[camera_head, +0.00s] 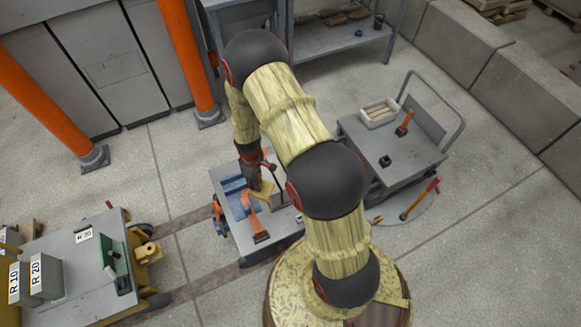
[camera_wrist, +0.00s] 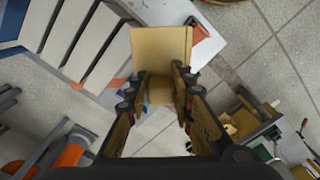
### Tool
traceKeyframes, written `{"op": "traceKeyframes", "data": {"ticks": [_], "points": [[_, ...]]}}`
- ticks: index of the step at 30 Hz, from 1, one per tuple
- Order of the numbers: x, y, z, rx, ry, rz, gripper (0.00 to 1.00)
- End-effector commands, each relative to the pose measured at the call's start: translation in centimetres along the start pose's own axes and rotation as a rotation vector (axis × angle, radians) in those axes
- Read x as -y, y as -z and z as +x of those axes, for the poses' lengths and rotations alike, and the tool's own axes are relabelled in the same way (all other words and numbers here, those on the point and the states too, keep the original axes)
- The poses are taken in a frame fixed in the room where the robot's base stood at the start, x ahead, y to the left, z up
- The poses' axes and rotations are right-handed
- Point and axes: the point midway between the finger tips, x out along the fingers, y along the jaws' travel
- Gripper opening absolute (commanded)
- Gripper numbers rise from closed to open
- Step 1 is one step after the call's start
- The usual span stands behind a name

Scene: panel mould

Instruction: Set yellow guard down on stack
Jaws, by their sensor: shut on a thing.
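The yellow guard (camera_wrist: 160,50) is a flat tan-yellow piece with a bent lower part, gripped between the two fingers of my gripper (camera_wrist: 158,74) in the wrist view. In the head view, the guard (camera_head: 265,189) shows in part under my gripper (camera_head: 256,181), over the grey table (camera_head: 240,230). The fingers press on the guard from both sides. Blue pieces (camera_head: 233,184) lie on the table left of it. I cannot tell which pieces make up the stack, nor whether the guard touches anything below.
An orange-handled tool (camera_head: 259,229) lies at the table's front. A grey cart (camera_head: 385,150) with a white bin (camera_head: 379,113) stands to the right. A cart with grey boxes (camera_head: 75,265) stands lower left. Two orange posts (camera_head: 187,50) stand behind.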

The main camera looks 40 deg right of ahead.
Motion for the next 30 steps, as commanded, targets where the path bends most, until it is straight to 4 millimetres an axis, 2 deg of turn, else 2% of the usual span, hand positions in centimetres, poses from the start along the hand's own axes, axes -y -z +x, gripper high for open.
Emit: {"op": "traceKeyframes", "data": {"ticks": [6, 15, 22, 30], "points": [[-3.9, -3.0, 0.6, 0.000, 0.001, -0.254, 0.00], [-8.4, -7.4, 1.5, 0.000, 0.001, -0.601, 0.00], [-10.2, -9.6, 1.9, 0.000, 0.001, -0.770, 0.00], [-10.6, -10.1, 2.5, 0.000, 0.000, -0.815, 0.00]]}}
